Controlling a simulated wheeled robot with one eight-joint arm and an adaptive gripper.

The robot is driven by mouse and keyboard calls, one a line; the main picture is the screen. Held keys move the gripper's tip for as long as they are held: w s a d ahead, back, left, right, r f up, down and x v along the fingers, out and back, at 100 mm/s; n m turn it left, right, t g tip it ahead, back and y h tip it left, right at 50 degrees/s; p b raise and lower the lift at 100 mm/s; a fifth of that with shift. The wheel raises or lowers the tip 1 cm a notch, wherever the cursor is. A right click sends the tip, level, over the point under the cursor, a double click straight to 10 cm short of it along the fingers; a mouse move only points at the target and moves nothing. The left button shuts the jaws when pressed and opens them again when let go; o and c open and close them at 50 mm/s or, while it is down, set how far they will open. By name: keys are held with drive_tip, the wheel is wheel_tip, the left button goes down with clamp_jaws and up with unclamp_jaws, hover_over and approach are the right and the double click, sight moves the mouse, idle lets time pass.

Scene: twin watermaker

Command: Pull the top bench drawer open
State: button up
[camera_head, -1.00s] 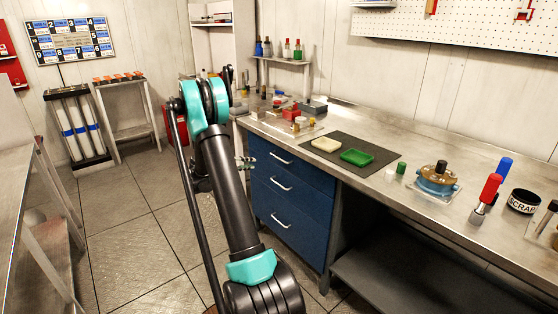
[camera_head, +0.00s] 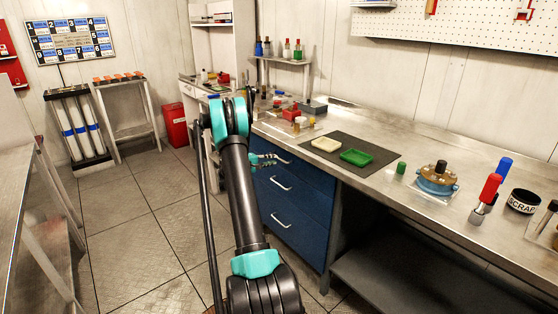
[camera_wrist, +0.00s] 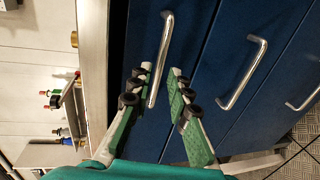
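The blue top bench drawer (camera_head: 302,168) is shut, with its silver bar handle (camera_head: 282,158) on the front. In the wrist view, turned sideways, this handle (camera_wrist: 161,58) is the leftmost one. My gripper (camera_head: 268,160) is in front of the top drawer, by the left end of its handle. In the wrist view my gripper (camera_wrist: 160,73) is open, with green-padded fingers. The handle's lower end appears between the fingertips. I cannot tell whether either finger touches it. My arm hides the left edge of the drawer front.
Two lower drawers with handles (camera_head: 281,184) are shut beneath. The steel bench top (camera_head: 345,118) above holds a dark mat (camera_head: 378,143) with trays, a blue pump-like part (camera_head: 437,180) and small bottles. Open tiled floor (camera_head: 150,215) lies to the left.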

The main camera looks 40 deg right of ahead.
sight(279, 158)
drive_tip(key=shift+x, duration=2.6)
drive_tip(key=shift+c, duration=0.6)
clamp_jaws()
